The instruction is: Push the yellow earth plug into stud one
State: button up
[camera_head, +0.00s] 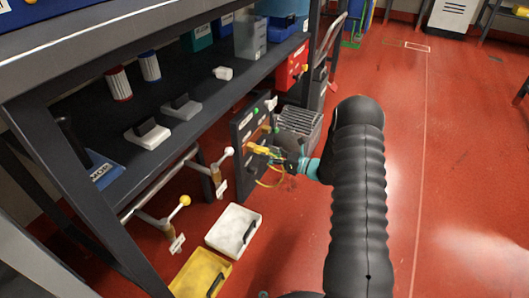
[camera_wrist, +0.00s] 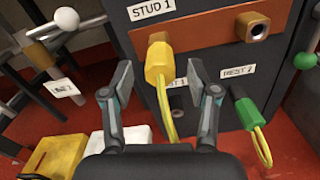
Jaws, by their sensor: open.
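The yellow earth plug (camera_wrist: 158,65) is in front of the copper bar (camera_wrist: 205,32), below the "STUD 1" label (camera_wrist: 153,9). Its body hides stud one, and I cannot tell how deep it sits. Its yellow cable hangs down. In the head view the plug (camera_head: 259,149) shows at the face of the dark panel (camera_head: 242,131). My gripper (camera_wrist: 160,75) is open, one finger on each side of the plug, with gaps visible between fingers and plug. In the head view my gripper (camera_head: 288,161) is close to the panel, partly hidden by my arm.
A bare stud (camera_wrist: 254,28) is at the bar's right. A green plug (camera_wrist: 243,106) with a yellow cable sits below the "REST 2" label (camera_wrist: 238,72). White (camera_head: 234,229) and yellow (camera_head: 201,275) trays lie on the floor. Handles with balls (camera_head: 185,201) stand left. Red floor on the right is clear.

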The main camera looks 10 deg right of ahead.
jog(key=v, duration=0.9)
jog(key=shift+s+d, duration=0.15)
jog(key=shift+d, duration=0.1)
